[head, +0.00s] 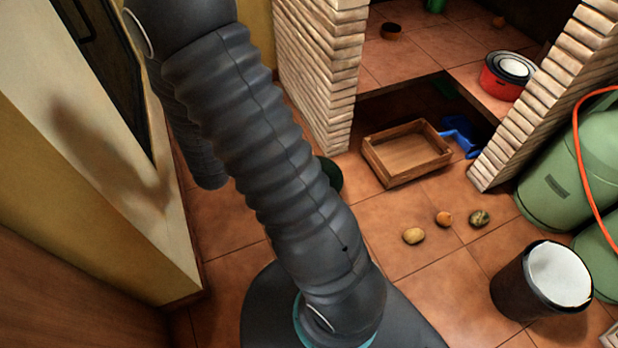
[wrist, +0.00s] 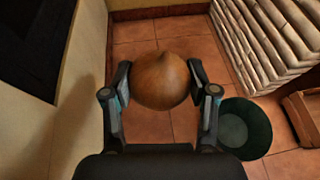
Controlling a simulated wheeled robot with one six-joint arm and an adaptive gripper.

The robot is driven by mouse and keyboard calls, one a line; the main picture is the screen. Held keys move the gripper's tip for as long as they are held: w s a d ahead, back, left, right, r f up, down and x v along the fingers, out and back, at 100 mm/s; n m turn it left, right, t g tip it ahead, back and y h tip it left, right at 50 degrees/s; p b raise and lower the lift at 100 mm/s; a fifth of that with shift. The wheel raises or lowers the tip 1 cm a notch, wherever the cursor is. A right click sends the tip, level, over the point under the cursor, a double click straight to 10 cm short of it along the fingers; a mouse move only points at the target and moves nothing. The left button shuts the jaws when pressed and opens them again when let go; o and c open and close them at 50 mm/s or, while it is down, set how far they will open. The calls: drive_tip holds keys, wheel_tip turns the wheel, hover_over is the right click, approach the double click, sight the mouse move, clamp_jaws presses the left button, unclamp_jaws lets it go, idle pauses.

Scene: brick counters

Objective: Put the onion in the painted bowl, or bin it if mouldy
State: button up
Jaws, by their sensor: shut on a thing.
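In the wrist view my gripper (wrist: 160,76) is shut on a brown onion (wrist: 160,84), with a finger on each side of it. The onion is held off the floor, its pointed tip up in the picture. No mould shows on the side I see; its other sides are hidden. In the head view my arm hides the gripper and onion. A red vessel (head: 496,88) with white inside sits on the tiled shelf; I cannot tell if it is the painted bowl. A dark bin (head: 517,287) with a white liner stands at lower right.
A dark green bucket (wrist: 245,130) stands right of my gripper. A wooden crate (head: 408,168) and a blue object (head: 460,135) lie by the brick counter. Green gas cylinders (head: 552,180) stand right. A wall is left.

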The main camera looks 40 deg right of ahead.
drive_tip(key=d+f+m+g+h+b, duration=0.3)
drive_tip(key=d+f+m+g+h, duration=0.3)
drive_tip(key=d+f, duration=0.9)
drive_tip(key=shift+s+d+f+m+g+h+b, duration=0.45)
drive_tip(key=shift+s+d+f+m+g+b, duration=0.7)
drive_tip(key=shift+d+f, duration=1.7)
drive_tip(key=shift+s+d+f+m+g+h+b, duration=0.55)
drive_tip(key=shift+s+d+f+m+g, duration=1.15)
drive_tip(key=shift+f, duration=2.1)
drive_tip(key=shift+s+d+f+m+g+h+b, duration=0.4)
drive_tip(key=shift+s+d+f+m+g+b, duration=0.95)
drive_tip(key=shift+d+f, duration=1.6)
drive_tip(key=shift+s+a+f+m+p, duration=0.2)
drive_tip(key=shift+a+f+m+p, duration=0.1)
drive_tip(key=shift+a+f+p, duration=0.15)
drive_tip(key=o, duration=1.3)
drive_tip(key=shift+c, duration=0.2)
